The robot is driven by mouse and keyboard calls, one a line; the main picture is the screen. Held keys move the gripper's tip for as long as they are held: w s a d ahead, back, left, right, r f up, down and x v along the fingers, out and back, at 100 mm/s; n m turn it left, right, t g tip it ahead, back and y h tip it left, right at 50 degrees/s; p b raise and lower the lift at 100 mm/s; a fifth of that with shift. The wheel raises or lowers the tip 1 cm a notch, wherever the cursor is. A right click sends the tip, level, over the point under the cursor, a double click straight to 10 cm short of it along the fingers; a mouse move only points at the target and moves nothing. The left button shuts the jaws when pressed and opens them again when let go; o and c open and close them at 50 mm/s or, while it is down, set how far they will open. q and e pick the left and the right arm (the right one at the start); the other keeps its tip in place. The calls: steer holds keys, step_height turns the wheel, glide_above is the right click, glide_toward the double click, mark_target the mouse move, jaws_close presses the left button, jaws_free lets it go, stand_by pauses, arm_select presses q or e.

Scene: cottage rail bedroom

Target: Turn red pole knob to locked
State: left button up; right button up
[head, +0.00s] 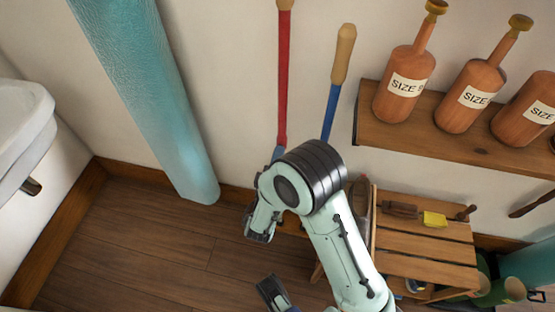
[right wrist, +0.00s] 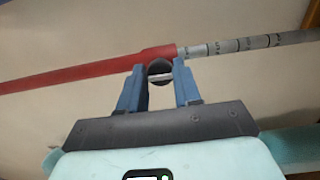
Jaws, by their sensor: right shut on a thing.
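The red pole (head: 284,75) leans upright against the wall and has a wooden tip. In the right wrist view its red tube (right wrist: 85,74) meets a grey marked shaft (right wrist: 250,42). A round dark knob (right wrist: 159,67) with a pale bar across it sits near this joint. My right gripper (right wrist: 158,78) is shut on the knob, one blue finger on each side. In the head view the right gripper (head: 277,155) is mostly hidden behind my wrist. A dark part at the bottom edge looks like my left gripper (head: 277,294); its jaws are unclear.
A blue pole (head: 333,95) stands close to the right of the red one. A shelf (head: 430,145) with orange bottles and a slatted wooden bench (head: 428,235) are at the right. A teal column (head: 155,90) and white basin (head: 22,135) are at the left. Floor between is clear.

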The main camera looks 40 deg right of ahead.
arm_select(q)
steer(key=shift+w, duration=0.1)
stand_by(0.3)
arm_select(e)
steer(key=o, duration=1)
steer(key=shift+o, duration=0.2)
steer(key=shift+a, duration=0.1)
arm_select(q)
steer(key=shift+s+d+r+p, duration=0.2)
steer(key=shift+s+r+p, duration=0.1)
steer(key=shift+s, duration=0.2)
arm_select(e)
steer(key=v, duration=1.3)
steer(key=shift+s+r, duration=0.1)
